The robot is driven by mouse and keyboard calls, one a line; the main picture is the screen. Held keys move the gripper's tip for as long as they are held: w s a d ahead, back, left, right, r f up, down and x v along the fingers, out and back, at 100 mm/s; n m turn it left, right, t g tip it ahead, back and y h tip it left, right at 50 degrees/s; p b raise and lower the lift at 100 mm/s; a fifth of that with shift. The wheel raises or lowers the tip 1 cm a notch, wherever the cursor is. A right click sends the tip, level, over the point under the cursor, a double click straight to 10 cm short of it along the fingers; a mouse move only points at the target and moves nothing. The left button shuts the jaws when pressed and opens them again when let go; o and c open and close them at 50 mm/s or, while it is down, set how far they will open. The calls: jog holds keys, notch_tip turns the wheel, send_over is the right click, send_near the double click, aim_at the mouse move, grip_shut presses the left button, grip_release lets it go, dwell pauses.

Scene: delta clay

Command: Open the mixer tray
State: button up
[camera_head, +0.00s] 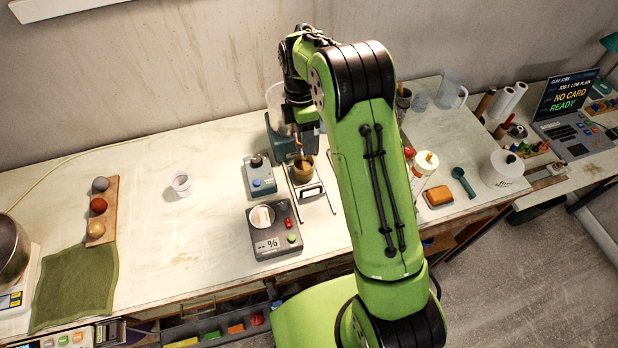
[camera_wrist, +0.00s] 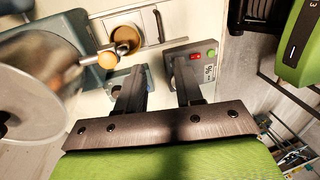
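The mixer is a blue-grey stand (camera_head: 280,135) at the back of the bench, partly behind my arm in the head view. It also shows at the left of the wrist view (camera_wrist: 55,40), with a blurred clear bowl in front. A brown-filled cup (camera_head: 303,172) stands beneath it, also seen in the wrist view (camera_wrist: 125,39). Beside the cup is the pale tray with thin metal rails (camera_head: 312,191). My gripper (camera_wrist: 160,84) is open, its fingers apart with nothing between them. In the head view its fingers are mostly hidden near the mixer.
A percent meter (camera_head: 272,236) with red and green buttons stands in front. The bench's left middle is mostly clear.

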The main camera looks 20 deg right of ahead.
aim_at(310, 188)
jog(key=s+f, duration=0.1)
jog(key=f, duration=0.4)
jog(key=s+f, duration=0.1)
jog(key=f, duration=0.4)
jog(key=s+f, duration=0.1)
jog(key=f, duration=0.4)
jog(key=shift+p, duration=0.4)
jog(key=shift+s, duration=0.1)
grip_shut()
